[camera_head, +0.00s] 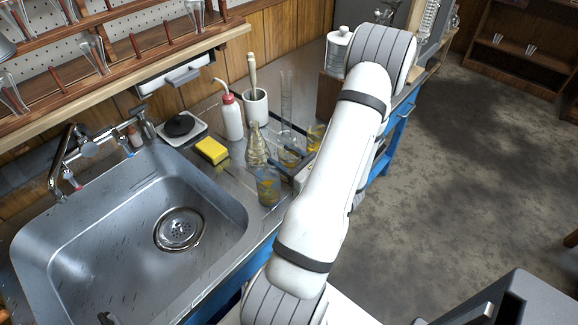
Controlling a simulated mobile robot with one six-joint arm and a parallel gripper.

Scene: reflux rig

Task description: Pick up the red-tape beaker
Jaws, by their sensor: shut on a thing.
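My gripper (280,156) reaches in from the right over the counter beside the sink. Its two dark fingers are shut on a glass beaker (290,157) with yellowish colouring, which stands between them. I cannot make out red tape on it, and my arm hides part of the view. I cannot tell whether the beaker is on the counter or lifted. Another glass beaker (268,187) with yellow marks is in front of the gripper, near the sink's right edge. A third yellowish glass vessel (315,137) is behind it, partly covered by my arm.
Close by stand a conical flask (256,150), a tall glass cylinder (287,105), a red-capped wash bottle (232,117) and a white mortar-like cup (255,107). A yellow sponge (212,151) lies beside the sink (120,245). A wooden rack shelf (130,65) overhangs the back.

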